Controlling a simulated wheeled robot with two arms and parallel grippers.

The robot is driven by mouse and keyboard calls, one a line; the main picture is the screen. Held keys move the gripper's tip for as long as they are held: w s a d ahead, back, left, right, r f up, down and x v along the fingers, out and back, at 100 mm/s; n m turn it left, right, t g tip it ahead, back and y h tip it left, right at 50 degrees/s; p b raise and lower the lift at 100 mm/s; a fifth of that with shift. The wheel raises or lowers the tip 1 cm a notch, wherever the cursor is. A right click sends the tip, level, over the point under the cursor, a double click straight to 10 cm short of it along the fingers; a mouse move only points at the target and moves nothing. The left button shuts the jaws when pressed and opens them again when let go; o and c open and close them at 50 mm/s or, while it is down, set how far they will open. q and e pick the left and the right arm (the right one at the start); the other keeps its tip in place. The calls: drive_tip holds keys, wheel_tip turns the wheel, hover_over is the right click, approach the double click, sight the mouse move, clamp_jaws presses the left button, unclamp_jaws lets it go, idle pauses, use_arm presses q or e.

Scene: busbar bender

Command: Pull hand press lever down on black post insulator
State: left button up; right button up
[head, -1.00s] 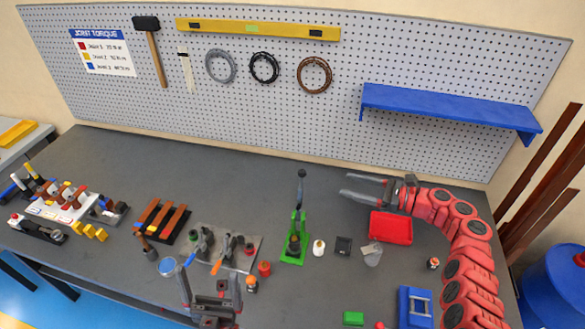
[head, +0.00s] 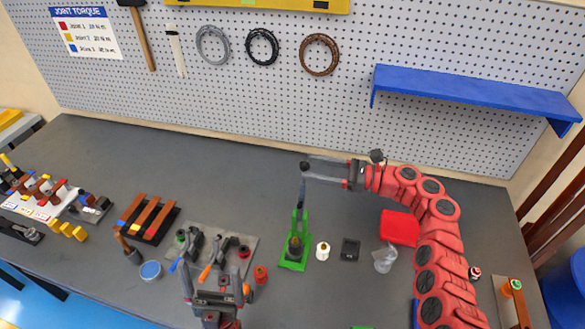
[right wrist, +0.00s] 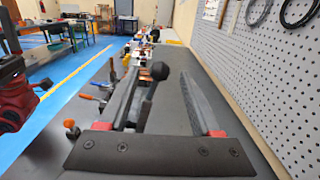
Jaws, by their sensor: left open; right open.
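The green hand press (head: 300,222) stands on the grey bench, its dark lever (head: 302,190) pointing up to a black ball knob (head: 304,166). A black post insulator (head: 295,246) appears to sit in the press at its base. My right gripper (head: 306,173) is open at the top of the lever. In the right wrist view the knob (right wrist: 160,70) shows between the open fingers, nearer the left finger; contact cannot be told. My left gripper (head: 214,280) is open and empty near the front of the bench, in front of the clamp plate.
A clamp plate (head: 225,238) with orange and blue handles lies left of the press. A white insulator (head: 323,250), a black block (head: 350,250), a clear cup (head: 384,259) and a red tray (head: 400,227) stand to its right. The bench behind the press is clear.

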drive_tip(key=w+a+b, duration=0.1)
drive_tip(key=a+b, duration=0.1)
drive_tip(key=a, duration=0.4)
drive_tip(key=shift+r, duration=0.1)
clamp_jaws()
idle(1.2)
